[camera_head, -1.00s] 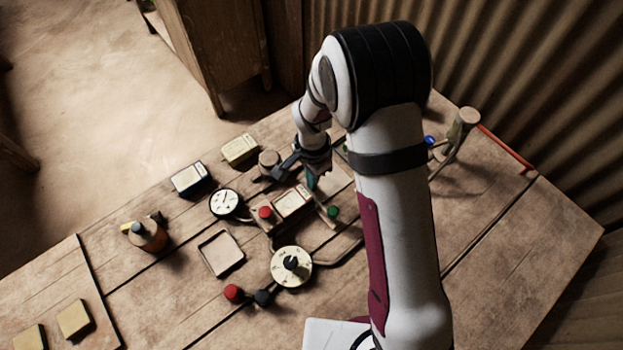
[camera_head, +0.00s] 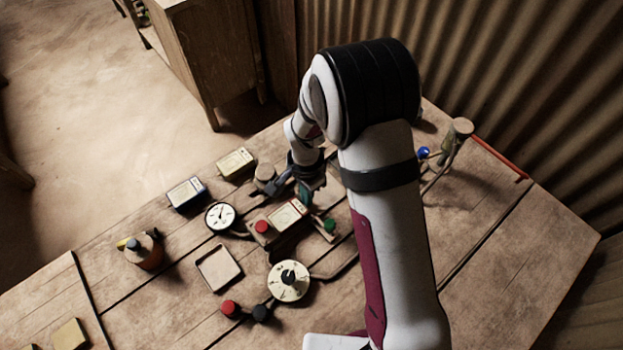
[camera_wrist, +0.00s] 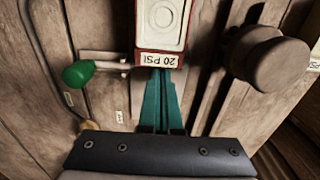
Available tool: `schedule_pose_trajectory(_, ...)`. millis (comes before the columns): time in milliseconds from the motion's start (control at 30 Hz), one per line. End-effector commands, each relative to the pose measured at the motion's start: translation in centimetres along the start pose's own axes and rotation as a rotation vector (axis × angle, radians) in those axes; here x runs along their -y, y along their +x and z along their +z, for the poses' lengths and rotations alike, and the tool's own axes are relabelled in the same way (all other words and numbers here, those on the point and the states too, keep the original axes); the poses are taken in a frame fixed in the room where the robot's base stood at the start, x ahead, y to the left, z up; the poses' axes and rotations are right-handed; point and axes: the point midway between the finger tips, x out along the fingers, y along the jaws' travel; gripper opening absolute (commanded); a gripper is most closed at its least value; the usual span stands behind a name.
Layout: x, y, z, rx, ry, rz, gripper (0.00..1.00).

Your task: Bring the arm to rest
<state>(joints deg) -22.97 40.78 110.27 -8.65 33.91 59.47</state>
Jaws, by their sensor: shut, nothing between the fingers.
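My gripper (camera_head: 304,190) is over the middle of the wooden table, beside the press with the red knob (camera_head: 262,227). In the wrist view its two teal fingers (camera_wrist: 160,75) are together with nothing between them. Their tips are close to the near edge of the red-sided block (camera_wrist: 162,25) labelled 20 PSI; I cannot tell whether they touch it. A green knob (camera_wrist: 78,74) on a rod is to the left of the fingers. A round wooden knob (camera_wrist: 268,60) is to their right. My arm hides part of the table's right side.
A gauge (camera_head: 220,216), a cream dial (camera_head: 288,281), an empty square tray (camera_head: 218,268) and a bottle (camera_head: 146,252) stand left and front. Two small boxes, blue-edged (camera_head: 186,194) and yellow (camera_head: 236,163), lie at the back. A post (camera_head: 459,135) stands at the right. The table's right front is clear.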

Motion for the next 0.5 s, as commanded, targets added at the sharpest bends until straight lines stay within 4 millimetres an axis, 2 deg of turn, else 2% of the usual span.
schedule_pose_trajectory(67,0.1,0.0,-2.6,-0.007,0.004,-0.007,0.0)
schedule_pose_trajectory(100,0.2,-0.8,-3.3,-0.011,0.001,-0.012,0.0)
schedule_pose_trajectory(200,0.3,-4.3,-3.1,-0.014,-0.003,-0.016,0.0)
schedule_pose_trajectory(300,0.3,-7.0,-3.1,-0.014,-0.003,-0.016,0.0)
schedule_pose_trajectory(400,0.3,-8.9,-3.1,-0.014,-0.004,-0.015,0.0)
schedule_pose_trajectory(500,0.2,-9.9,-3.1,-0.013,-0.004,-0.013,0.0)
